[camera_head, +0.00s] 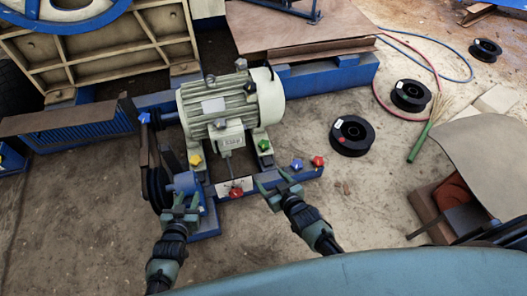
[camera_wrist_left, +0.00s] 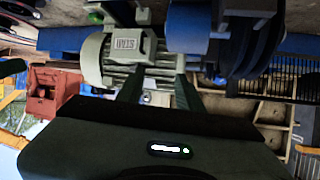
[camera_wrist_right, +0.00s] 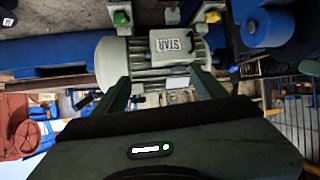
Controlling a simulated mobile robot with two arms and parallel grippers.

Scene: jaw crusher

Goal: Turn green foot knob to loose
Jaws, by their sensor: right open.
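The green foot knob (camera_head: 264,144) sits on the right foot of the pale green motor (camera_head: 228,105). It also shows at the top of the right wrist view (camera_wrist_right: 121,18). My right gripper (camera_head: 271,178) is open and empty, in front of and apart from the green knob in the head view. My left gripper (camera_head: 187,193) is open near the blue block at the motor's lower left. Its two fingers also show spread apart in the left wrist view (camera_wrist_left: 158,85). The knob's exact turn position is too small to read.
A yellow knob (camera_head: 196,160) is on the motor's left foot. A red knob (camera_head: 236,192) sits on the front rail, with blue (camera_head: 297,163) and red (camera_head: 318,160) knobs at its right end. Black spools (camera_head: 351,135) lie on the floor to the right.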

